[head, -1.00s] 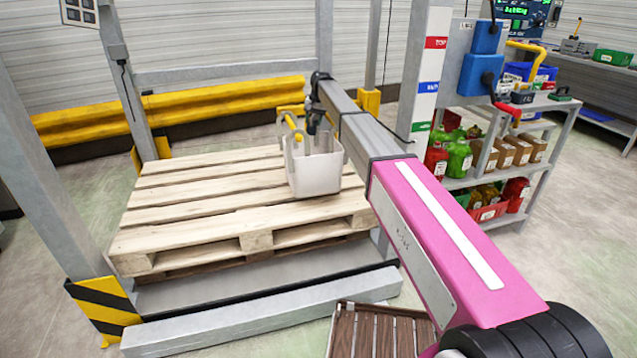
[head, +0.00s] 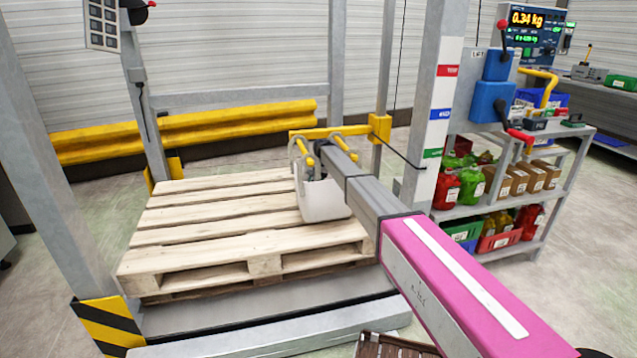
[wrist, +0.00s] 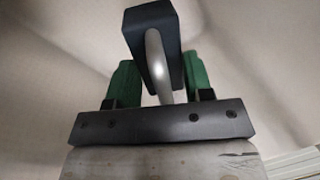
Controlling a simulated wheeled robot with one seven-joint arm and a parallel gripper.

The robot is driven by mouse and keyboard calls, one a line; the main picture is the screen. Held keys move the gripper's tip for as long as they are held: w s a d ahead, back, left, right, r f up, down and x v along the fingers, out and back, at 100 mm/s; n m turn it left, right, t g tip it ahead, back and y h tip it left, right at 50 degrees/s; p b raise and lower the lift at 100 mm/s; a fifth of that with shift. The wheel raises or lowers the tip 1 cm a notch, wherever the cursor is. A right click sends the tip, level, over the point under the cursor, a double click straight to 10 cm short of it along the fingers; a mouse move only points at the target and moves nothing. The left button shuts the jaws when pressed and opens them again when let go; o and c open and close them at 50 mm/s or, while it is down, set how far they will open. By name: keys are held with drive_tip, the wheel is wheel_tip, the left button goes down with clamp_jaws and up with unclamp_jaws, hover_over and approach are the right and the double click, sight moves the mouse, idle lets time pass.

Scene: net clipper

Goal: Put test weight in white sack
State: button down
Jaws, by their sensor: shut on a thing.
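The white sack (head: 325,203) hangs open-topped by straps with yellow grips under a yellow bar, over the right part of the pallet. My arm reaches to its mouth, and the arm's end is partly hidden by my forearm and the sack wall. In the wrist view, my gripper (wrist: 160,88) has its green fingers on either side of the test weight (wrist: 152,38), a dark block with a curved silver handle. The gripper is shut on it. Pale sack-like fabric surrounds the weight in that view. Whether the weight touches the sack's bottom cannot be seen.
A wooden pallet (head: 190,240) lies under the sack, inside a grey metal frame with uprights. The yellow bar (head: 340,132) crosses just above the sack. A shelf (head: 475,205) with bags and boxes stands at right. A display (head: 532,22) reads 0.34 kg.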

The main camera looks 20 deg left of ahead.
drive_tip(key=shift+f, duration=3.3)
drive_tip(key=c, duration=0.5)
unclamp_jaws()
drive_tip(key=r, duration=0.2)
drive_tip(key=d+r, duration=0.1)
drive_tip(key=r, duration=0.4)
drive_tip(key=shift+w+d+r, duration=0.1)
drive_tip(key=shift+d+r, duration=0.05)
drive_tip(key=shift+r, duration=0.05)
